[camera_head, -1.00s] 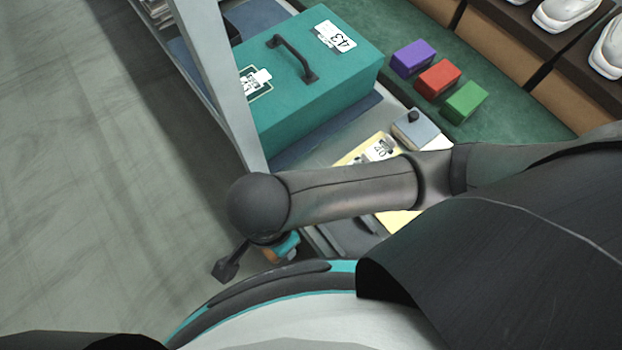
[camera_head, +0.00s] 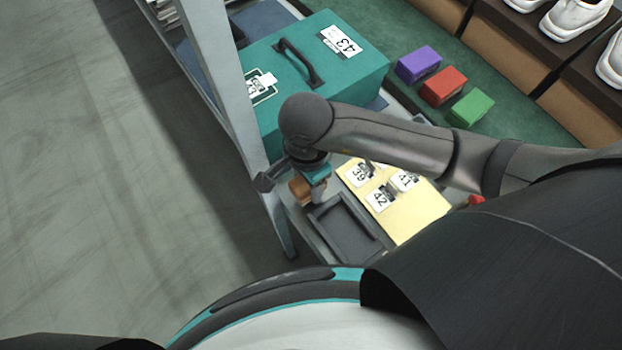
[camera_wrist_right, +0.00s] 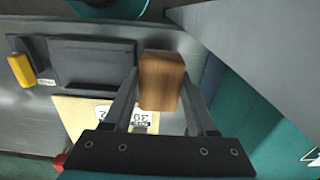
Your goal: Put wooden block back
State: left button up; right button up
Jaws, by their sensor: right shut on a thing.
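The wooden block (camera_wrist_right: 161,80) is brown and sits between the two fingers of my right gripper (camera_wrist_right: 160,98) in the right wrist view. The gripper is shut on it. In the head view the block (camera_head: 299,188) shows in part below my right gripper (camera_head: 308,186), close to the grey post and left of a dark tray (camera_head: 345,232). The block appears held above the bench; the exact height is hard to tell. My left gripper is not in view.
A teal box (camera_head: 270,60) marked 43 stands behind my right arm. A cream board (camera_head: 425,212) with number cards lies right of the tray. Purple (camera_head: 418,64), red (camera_head: 443,86) and green (camera_head: 470,107) blocks stand on the green mat. A grey post (camera_head: 222,85) rises at the left.

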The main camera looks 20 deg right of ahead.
jog(key=shift+w+d, duration=0.2)
jog(key=shift+w, duration=0.05)
jog(key=f, duration=0.2)
jog(key=shift+w+d+f+b, duration=0.35)
jog(key=shift+f, duration=0.4)
jog(key=shift+f, duration=0.1)
jog(key=o, duration=0.9)
